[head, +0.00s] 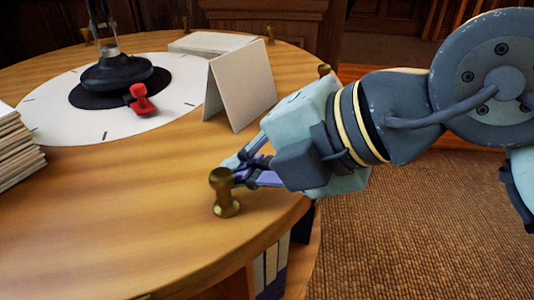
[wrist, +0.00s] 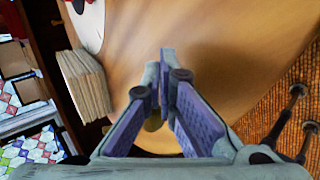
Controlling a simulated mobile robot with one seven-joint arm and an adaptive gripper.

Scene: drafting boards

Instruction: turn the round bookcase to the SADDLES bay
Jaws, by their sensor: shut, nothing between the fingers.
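The round bookcase's wooden top (head: 110,215) fills the left of the head view. A brass knob (head: 224,192) stands upright near its front right rim. My gripper (head: 240,172) is shut and empty, its fingers low over the top right at the knob. I cannot tell whether they touch it. In the wrist view the fingertips (wrist: 167,62) meet, and a bit of brass (wrist: 153,123) shows between the finger bases. A white dial (head: 60,130) with tick marks lies on the top, with a red pointer (head: 142,99) beside a black base. No bay label is readable.
A blank folded white card (head: 240,85) stands on the top behind my gripper. A stack of papers (head: 15,150) is at the left edge. More brass knobs (head: 324,70) stand along the far rim. Book spines (head: 270,265) show below the front rim. Woven carpet (head: 420,240) lies at right.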

